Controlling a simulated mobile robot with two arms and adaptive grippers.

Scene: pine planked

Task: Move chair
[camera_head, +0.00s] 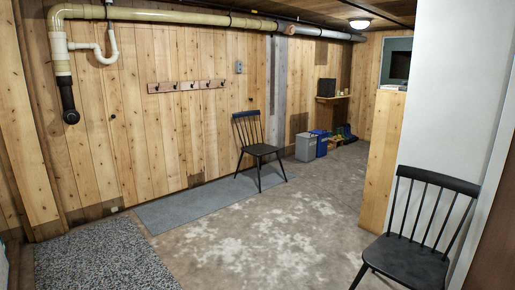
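A black spindle-back chair (260,149) stands upright on the grey floor near the wood-planked back wall, its legs at or near the right end of a flat grey mat. A second black spindle-back chair (406,262) stands closer at the lower right, beside the white wall; its lower legs are cut off by the picture edge. The two chairs look alike. Neither of my grippers shows in the head view, and nothing is touching either chair.
A flat grey mat (190,208) lies along the back wall. A speckled rug (105,262) covers the lower left. Grey bin (305,147) and blue bin (321,143) stand farther back. A wooden partition (382,160) stands right of centre. The middle floor is clear.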

